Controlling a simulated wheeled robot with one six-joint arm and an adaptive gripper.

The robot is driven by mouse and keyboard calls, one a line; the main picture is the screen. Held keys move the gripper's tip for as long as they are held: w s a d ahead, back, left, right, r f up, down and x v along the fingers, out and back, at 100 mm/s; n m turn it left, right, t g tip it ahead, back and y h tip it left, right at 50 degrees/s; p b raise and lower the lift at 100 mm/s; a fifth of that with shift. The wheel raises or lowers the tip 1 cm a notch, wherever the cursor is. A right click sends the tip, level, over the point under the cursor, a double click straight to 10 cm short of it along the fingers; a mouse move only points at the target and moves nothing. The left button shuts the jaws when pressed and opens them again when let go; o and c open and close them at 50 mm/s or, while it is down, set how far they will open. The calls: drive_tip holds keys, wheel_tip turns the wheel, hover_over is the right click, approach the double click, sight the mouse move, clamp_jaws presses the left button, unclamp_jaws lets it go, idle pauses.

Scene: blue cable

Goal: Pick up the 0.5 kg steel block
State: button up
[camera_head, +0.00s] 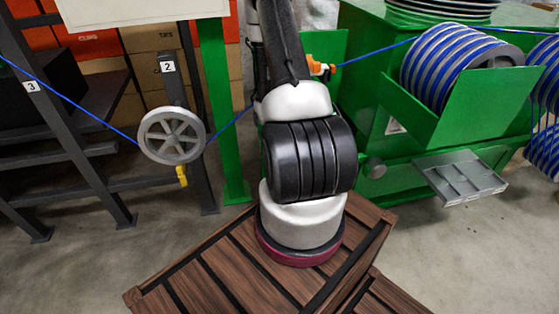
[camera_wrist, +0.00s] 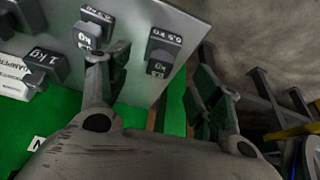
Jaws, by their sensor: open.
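In the wrist view, a dark grey steel block (camera_wrist: 163,45) sits on a pale grey panel (camera_wrist: 180,16). Its label is turned over in the picture and appears to read 0.5 kg. My gripper (camera_wrist: 164,57) is open, with one finger to the left of this block and one to the right in the picture. The block appears between the fingertips, but I cannot tell the depth between them. Nothing is held. The head view shows neither the block nor my gripper.
A 2 kg block (camera_wrist: 44,64) and another dark block (camera_wrist: 95,24) are left of the 0.5 kg one. In the head view, a blue cable (camera_head: 65,97) runs over a pulley wheel (camera_head: 172,135). A green machine (camera_head: 420,110) carries cable reels. Wooden crates (camera_head: 230,270) stand in front.

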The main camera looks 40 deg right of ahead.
drive_tip(key=x, duration=0.4)
drive_tip(key=c, duration=1.3)
clamp_jaws()
drive_tip(key=shift+r, duration=0.1)
